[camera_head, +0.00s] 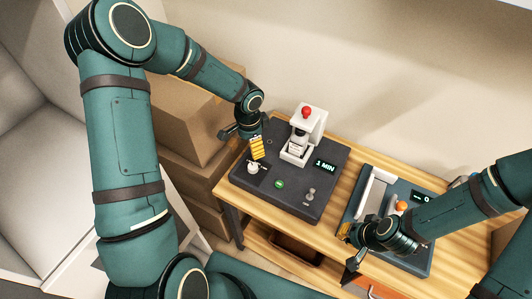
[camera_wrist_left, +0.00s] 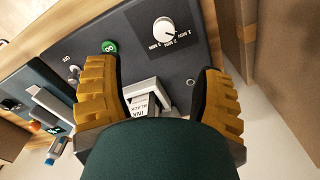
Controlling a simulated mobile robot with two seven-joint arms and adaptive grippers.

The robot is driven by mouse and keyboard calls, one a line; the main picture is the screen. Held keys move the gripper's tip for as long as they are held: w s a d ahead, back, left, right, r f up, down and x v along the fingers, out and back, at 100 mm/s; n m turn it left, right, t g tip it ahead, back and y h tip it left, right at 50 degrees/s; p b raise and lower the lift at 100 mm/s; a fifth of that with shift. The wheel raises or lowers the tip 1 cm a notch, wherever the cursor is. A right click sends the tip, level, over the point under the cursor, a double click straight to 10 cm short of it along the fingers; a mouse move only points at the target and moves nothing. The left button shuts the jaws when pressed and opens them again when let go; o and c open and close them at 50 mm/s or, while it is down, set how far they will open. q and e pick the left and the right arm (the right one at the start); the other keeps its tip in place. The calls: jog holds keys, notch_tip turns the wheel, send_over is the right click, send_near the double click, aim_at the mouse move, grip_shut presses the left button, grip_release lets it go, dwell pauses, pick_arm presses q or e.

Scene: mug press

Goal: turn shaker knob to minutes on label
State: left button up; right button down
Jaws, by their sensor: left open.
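The dark shaker box (camera_head: 325,203) stands on the wooden table, with a display (camera_head: 325,166) reading "1 MIN". Its white knob (camera_head: 252,168) is near the left corner; the left wrist view shows the knob (camera_wrist_left: 167,29) with minute marks around it. A labelled container (camera_wrist_left: 143,106) sits in the white holder (camera_head: 311,124); "INK BLACK" seems legible, but I cannot read any minutes. My left gripper (camera_head: 257,148) is just above the knob in the head view, open and empty, its yellow fingers apart (camera_wrist_left: 157,70). My right gripper (camera_head: 346,232) is beside the second device; its jaws are unclear.
A green button (camera_head: 279,184) and a small lever (camera_head: 310,194) are on the shaker box. A red ball (camera_head: 306,112) tops the holder. The second device (camera_head: 413,262) has a display (camera_head: 422,198) showing 0. Cardboard boxes (camera_head: 181,122) stand left of the table.

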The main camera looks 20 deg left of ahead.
pick_arm(q)
send_over(253, 166)
notch_tip(253, 166, down, 6)
jog(key=shift+s+r, duration=0.1)
jog(key=shift+s, duration=0.05)
notch_tip(253, 166, down, 6)
jog(key=b, duration=0.3)
pick_arm(e)
notch_tip(253, 166, down, 3)
jog(key=shift+d+f, duration=0.1)
jog(key=shift+f, duration=0.05)
pick_arm(q)
jog(key=shift+f+b, duration=0.7)
jog(key=shift+f, duration=0.05)
pick_arm(e)
jog(key=shift+f, duration=0.5)
pick_arm(q)
jog(key=shift+c, duration=0.2)
grip_shut()
